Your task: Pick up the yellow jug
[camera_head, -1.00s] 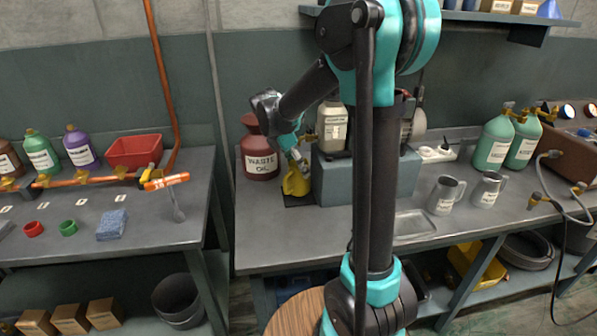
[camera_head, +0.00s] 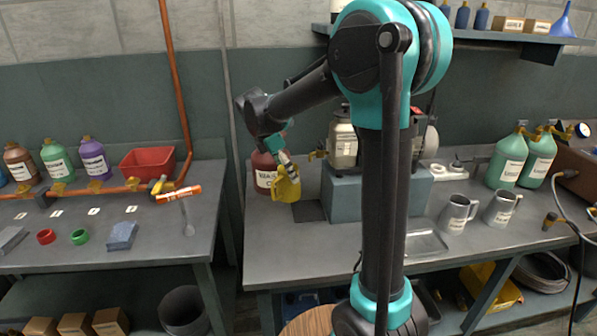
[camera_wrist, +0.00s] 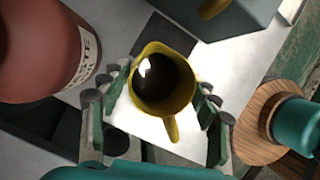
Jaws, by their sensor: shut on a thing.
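The yellow jug (camera_head: 286,188) is in my gripper (camera_head: 284,168), near the left end of the right bench, in front of the red waste oil jug (camera_head: 263,172). It appears raised above the bench, with a dark mat (camera_head: 309,210) bare beside and below it. In the wrist view the yellow jug (camera_wrist: 165,85) is seen from above, with a dark inside, its spout at upper left and its handle at lower right. My gripper's fingers (camera_wrist: 160,100) are on both sides of it. The fingertips' contact is partly hidden in the head view.
The waste oil jug (camera_wrist: 40,50) stands close at left in the wrist view. A grey-blue block (camera_head: 347,196) with a pump on it is just right of the jug. Metal mugs (camera_head: 458,212) and green bottles (camera_head: 508,160) stand further right. The bench front is clear.

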